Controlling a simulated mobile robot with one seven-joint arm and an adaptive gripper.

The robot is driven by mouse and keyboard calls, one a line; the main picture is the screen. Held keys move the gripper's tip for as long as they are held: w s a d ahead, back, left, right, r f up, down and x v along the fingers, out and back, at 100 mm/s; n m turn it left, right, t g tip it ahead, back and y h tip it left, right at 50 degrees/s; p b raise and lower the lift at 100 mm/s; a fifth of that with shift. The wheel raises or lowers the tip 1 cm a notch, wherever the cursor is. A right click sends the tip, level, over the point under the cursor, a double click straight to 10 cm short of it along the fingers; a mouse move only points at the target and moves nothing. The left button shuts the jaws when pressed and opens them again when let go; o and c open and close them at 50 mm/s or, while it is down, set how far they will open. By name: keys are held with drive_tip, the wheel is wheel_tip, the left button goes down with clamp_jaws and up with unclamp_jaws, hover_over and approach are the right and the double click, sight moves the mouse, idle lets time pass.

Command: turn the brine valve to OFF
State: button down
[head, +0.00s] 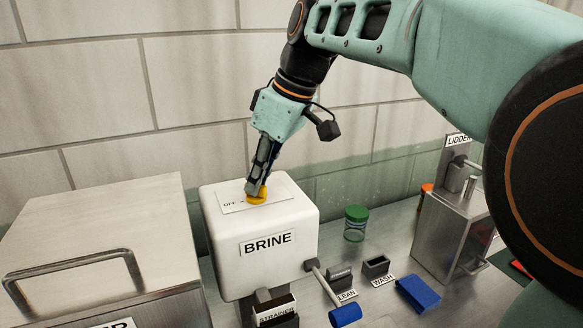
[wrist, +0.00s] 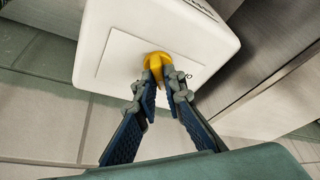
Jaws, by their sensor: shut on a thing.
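The brine valve is a yellow knob (head: 257,195) on a white plate on top of the white box labelled BRINE (head: 268,268). The word OFF shows on the plate (head: 282,192) left of the knob; the rest of the plate's lettering is hidden or too small to read. My gripper (head: 257,186) comes down from above and is shut on the knob. In the wrist view, the fingertips (wrist: 160,72) pinch the yellow knob (wrist: 155,60) from both sides. The fingers partly cover the knob, so I cannot tell exactly where it points.
A steel lidded box (head: 95,240) with a handle stands left. A LIDDER machine (head: 445,235) stands farther right. The tiled wall is behind.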

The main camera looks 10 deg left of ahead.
drive_tip(key=n+g+p, duration=0.1)
drive_tip(key=n, duration=0.1)
drive_tip(key=n+p, duration=0.1)
drive_tip(key=n, duration=0.1)
drive_tip(key=shift+w+r+g, duration=0.2)
drive_tip(key=shift+g, duration=0.2)
drive_tip(key=shift+w+f+n+g+p, duration=0.1)
drive_tip(key=shift+n+g+p, duration=0.6)
drive_tip(key=shift+n+p, duration=1.05)
drive_tip(key=shift+n+b, duration=0.3)
drive_tip(key=shift+n, duration=0.15)
drive_tip(key=c, duration=2)
unclamp_jaws()
drive_tip(key=v, duration=1.2)
drive_tip(key=shift+a, duration=0.25)
